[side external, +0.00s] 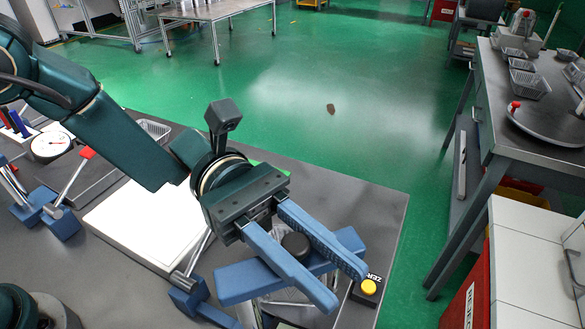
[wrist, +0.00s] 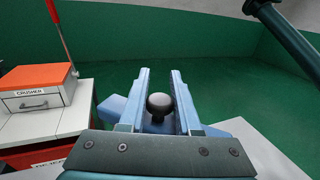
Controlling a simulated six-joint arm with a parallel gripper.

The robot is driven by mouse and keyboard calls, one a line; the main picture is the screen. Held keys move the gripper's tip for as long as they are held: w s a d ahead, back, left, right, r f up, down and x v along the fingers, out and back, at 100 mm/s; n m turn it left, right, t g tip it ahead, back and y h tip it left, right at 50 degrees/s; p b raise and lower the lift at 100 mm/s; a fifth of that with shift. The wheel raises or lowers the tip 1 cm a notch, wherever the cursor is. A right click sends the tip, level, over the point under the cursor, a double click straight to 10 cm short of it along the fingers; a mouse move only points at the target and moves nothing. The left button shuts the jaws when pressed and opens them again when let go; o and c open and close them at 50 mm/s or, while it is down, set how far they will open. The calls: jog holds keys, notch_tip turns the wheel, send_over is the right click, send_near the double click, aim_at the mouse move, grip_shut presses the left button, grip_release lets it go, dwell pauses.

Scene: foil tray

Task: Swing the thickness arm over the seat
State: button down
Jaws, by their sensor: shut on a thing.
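A blue arm bar (side external: 243,281), which I take to be the thickness arm, lies crosswise beneath my fingers near the table's right corner. Its black round knob (side external: 295,245) stands between the two blue fingers of my gripper (side external: 340,284). In the wrist view, my gripper (wrist: 160,72) is shut on the knob (wrist: 159,103), and part of the blue bar (wrist: 112,108) shows left of the fingers. A grey box with a yellow button (side external: 369,287), marked ZERO, sits beside the fingertips. The seat cannot be made out; my gripper and the bar cover much of that area.
A white slab (side external: 150,225) lies left of my gripper. A dial gauge (side external: 50,146) and blue-based fixtures (side external: 60,222) stand at the left. A foil tray (side external: 154,129) is behind my arm.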

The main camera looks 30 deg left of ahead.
jog(key=shift+w+a+n+t, duration=0.1)
jog(key=shift+n+t, duration=0.2)
jog(key=shift+t, duration=0.1)
dwell(0.5)
jog(key=n+t, duration=0.1)
jog(key=w+n+t, duration=0.1)
jog(key=t, duration=0.1)
jog(key=a+n+t+h, duration=0.1)
jog(key=t, duration=0.1)
jog(key=shift+w, duration=0.25)
jog(key=shift+w+a+n+t, duration=0.25)
jog(key=shift+n+t, duration=0.35)
jog(key=shift+t, duration=0.35)
jog(key=shift+w+a+n+t, duration=0.3)
jog(key=shift+n+t, duration=0.3)
jog(key=shift+t, duration=0.3)
jog(key=shift+w+a+n+t, duration=0.25)
jog(key=shift+n+t, duration=0.35)
jog(key=shift+t, duration=0.35)
jog(key=c, duration=0.6)
grip_release()
jog(key=shift+c, duration=0.2)
